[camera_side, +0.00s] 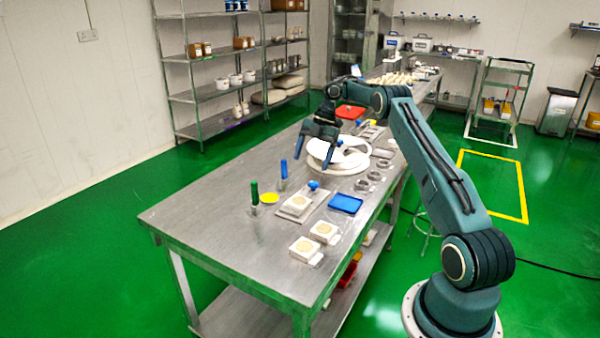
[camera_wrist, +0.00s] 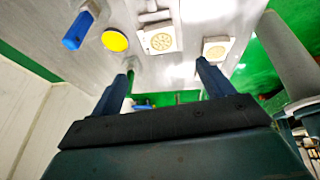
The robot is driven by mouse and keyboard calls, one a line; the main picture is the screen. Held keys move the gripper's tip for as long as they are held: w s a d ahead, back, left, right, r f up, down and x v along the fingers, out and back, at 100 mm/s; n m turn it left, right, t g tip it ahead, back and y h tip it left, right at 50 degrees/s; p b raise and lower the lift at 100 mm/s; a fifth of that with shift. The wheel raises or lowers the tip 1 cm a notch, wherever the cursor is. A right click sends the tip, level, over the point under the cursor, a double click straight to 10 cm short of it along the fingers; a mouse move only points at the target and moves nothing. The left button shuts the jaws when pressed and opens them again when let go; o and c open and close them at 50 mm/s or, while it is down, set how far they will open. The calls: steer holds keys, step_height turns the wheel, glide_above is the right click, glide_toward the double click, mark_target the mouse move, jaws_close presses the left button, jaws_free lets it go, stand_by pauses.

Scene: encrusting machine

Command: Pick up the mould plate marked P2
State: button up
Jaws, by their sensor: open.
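Three cream square mould plates with round patterned faces show in the side view. One plate (camera_side: 297,203) lies on a grey tray; two others, a right one (camera_side: 323,232) and a left one (camera_side: 305,248), lie near the table's front end. I cannot read any P2 marking. My gripper (camera_side: 313,153) is open and empty, above the table behind the plates, over the white round parts. In the wrist view my gripper (camera_wrist: 162,70) has its fingers spread, with one plate (camera_wrist: 160,40) between and beyond the tips and another (camera_wrist: 216,48) near the right finger.
White round parts (camera_side: 338,166) stand mid-table. A blue tray (camera_side: 345,203), a yellow disc (camera_side: 269,198), a green-handled tool (camera_side: 254,195) and a blue-handled tool (camera_side: 283,172) surround the tray plate. Grey rings (camera_side: 367,181) lie at right. The table's (camera_side: 215,225) front left is clear.

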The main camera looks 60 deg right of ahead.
steer(key=shift+w+a+f, duration=0.15)
steer(key=shift+a+f, duration=0.05)
glide_above(299, 201)
steer(key=d, duration=0.3)
steer(key=shift+a+f, duration=0.15)
steer(key=shift+f, duration=3.55)
steer(key=shift+s+x, duration=0.15)
steer(key=shift+x, duration=1.15)
steer(key=shift+s+x, duration=0.1)
steer(key=shift+x, duration=1.2)
steer(key=shift+a, duration=0.15)
steer(key=c, duration=1.1)
